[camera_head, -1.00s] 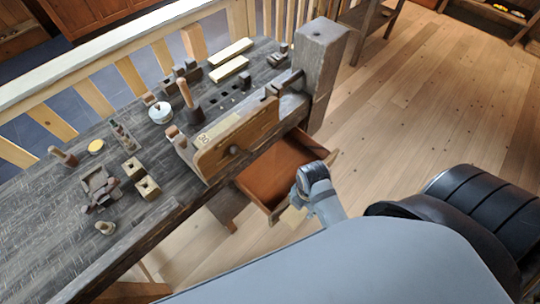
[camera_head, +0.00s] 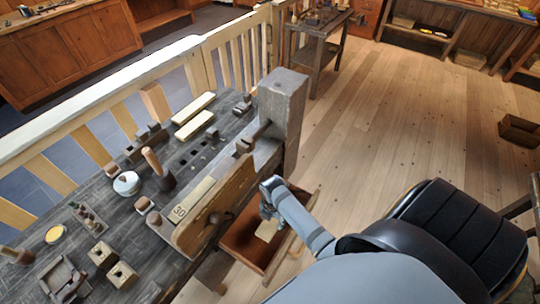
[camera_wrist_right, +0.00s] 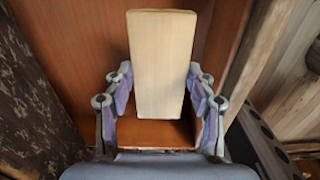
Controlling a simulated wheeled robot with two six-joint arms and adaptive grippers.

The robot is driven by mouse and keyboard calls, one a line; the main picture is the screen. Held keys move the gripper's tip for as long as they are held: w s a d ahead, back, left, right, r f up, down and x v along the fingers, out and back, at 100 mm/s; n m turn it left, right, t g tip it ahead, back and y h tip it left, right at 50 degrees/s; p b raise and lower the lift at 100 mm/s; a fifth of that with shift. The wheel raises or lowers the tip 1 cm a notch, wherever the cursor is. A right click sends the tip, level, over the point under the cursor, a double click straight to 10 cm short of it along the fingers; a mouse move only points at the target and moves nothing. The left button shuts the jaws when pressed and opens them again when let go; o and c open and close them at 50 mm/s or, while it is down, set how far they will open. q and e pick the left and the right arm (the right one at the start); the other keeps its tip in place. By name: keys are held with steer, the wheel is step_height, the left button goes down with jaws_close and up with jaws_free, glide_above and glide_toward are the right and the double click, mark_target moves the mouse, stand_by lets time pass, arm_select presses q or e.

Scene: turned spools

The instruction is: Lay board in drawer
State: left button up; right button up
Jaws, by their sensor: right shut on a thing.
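My right gripper (camera_head: 268,211) is shut on a pale wooden board (camera_head: 267,230). It holds the board over the open drawer (camera_head: 241,240), within the drawer's outline. In the right wrist view the board (camera_wrist_right: 161,65) stands lengthwise between the two fingers of the gripper (camera_wrist_right: 160,105), with the brown drawer interior (camera_wrist_right: 90,45) behind and below it. I cannot tell whether the board touches the drawer floor. My left gripper is not in view.
The dark workbench (camera_head: 120,215) stands left of the drawer, with a wooden vise jaw (camera_head: 215,215) and a thick post (camera_head: 284,105) close by. Two pale boards (camera_head: 194,116), a mallet (camera_head: 160,172) and a white pot (camera_head: 127,184) lie on the bench.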

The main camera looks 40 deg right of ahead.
steer(key=shift+w+d+f, duration=0.2)
steer(key=shift+w+f, duration=0.4)
steer(key=shift+f, duration=0.2)
steer(key=shift+w+d+f, duration=0.1)
steer(key=shift+w+f, duration=0.1)
steer(key=shift+f, duration=0.1)
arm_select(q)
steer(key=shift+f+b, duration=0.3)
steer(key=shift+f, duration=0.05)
arm_select(e)
steer(key=shift+w+f, duration=0.2)
steer(key=shift+f, duration=1.55)
steer(key=shift+f, duration=0.1)
steer(key=o, duration=1.2)
